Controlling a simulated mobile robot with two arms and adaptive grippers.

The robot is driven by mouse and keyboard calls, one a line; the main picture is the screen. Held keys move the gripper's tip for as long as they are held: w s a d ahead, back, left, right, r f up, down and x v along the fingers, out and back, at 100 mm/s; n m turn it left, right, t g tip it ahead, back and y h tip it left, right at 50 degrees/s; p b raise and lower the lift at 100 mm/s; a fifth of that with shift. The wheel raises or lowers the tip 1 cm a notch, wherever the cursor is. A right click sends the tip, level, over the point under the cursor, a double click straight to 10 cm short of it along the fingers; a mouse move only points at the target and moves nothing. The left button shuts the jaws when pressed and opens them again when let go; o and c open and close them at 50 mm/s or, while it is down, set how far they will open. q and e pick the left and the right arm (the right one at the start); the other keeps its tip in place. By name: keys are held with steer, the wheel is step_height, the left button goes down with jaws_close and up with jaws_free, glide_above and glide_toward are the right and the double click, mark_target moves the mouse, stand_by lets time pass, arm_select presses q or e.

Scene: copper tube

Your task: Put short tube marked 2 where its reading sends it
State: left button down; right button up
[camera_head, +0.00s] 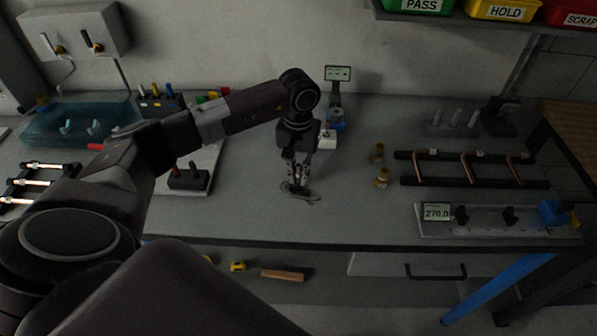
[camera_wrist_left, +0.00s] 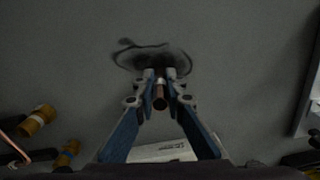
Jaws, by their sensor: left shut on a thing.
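My left gripper (camera_head: 299,180) is low over the middle of the bench, above a dark smudge (camera_head: 301,192). In the left wrist view its fingers (camera_wrist_left: 159,88) are shut on a short copper tube (camera_wrist_left: 160,101), seen nearly end-on. Any mark on the tube is not readable. A display reading 270.0 (camera_head: 436,212) stands on a measuring fixture (camera_head: 483,222) at the right. Green PASS (camera_head: 420,5), yellow HOLD (camera_head: 505,9) and red SCRAP (camera_head: 573,15) bins sit on the shelf at top right. My right gripper is not in view.
A black rack (camera_head: 478,184) holds several bent copper tubes. Two brass fittings (camera_head: 382,177) stand left of it. A small display (camera_head: 338,73) with unreadable text stands at the back. A blue tray (camera_head: 72,125) lies at the left. The bench front between gripper and fixture is clear.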

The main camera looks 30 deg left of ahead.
arm_select(q)
steer(key=shift+f, duration=0.1)
steer(key=c, duration=2.4)
jaws_free()
steer(key=shift+b, duration=0.3)
steer(key=o, duration=0.4)
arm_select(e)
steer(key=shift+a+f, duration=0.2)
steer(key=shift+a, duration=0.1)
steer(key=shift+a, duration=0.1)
